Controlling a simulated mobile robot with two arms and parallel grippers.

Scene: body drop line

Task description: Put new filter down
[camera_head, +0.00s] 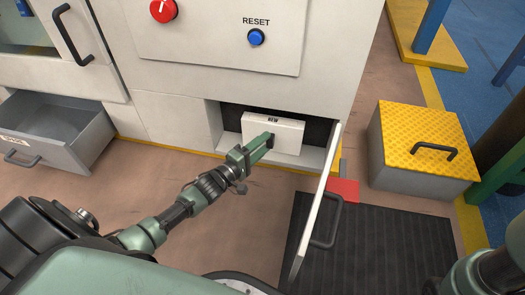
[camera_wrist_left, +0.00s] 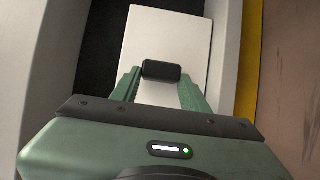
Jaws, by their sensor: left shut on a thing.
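The new filter (camera_head: 285,134) is a white box-like panel with "NEW" on its top edge. It stands in the open low compartment (camera_head: 228,142) of the machine, partly inside. In the left wrist view the white filter (camera_wrist_left: 168,38) lies straight ahead between the fingers. In the wrist view the gripper (camera_wrist_left: 160,85) reaches a black grip piece on the filter's near side. My right gripper is not in view; only part of my right arm shows at the lower right.
The compartment's door (camera_head: 317,200) stands open at the right. An open grey drawer (camera_head: 62,130) is at the left. A grey box with a yellow lid (camera_head: 425,130) stands on the floor to the right. A black mat (camera_head: 385,240) lies before it.

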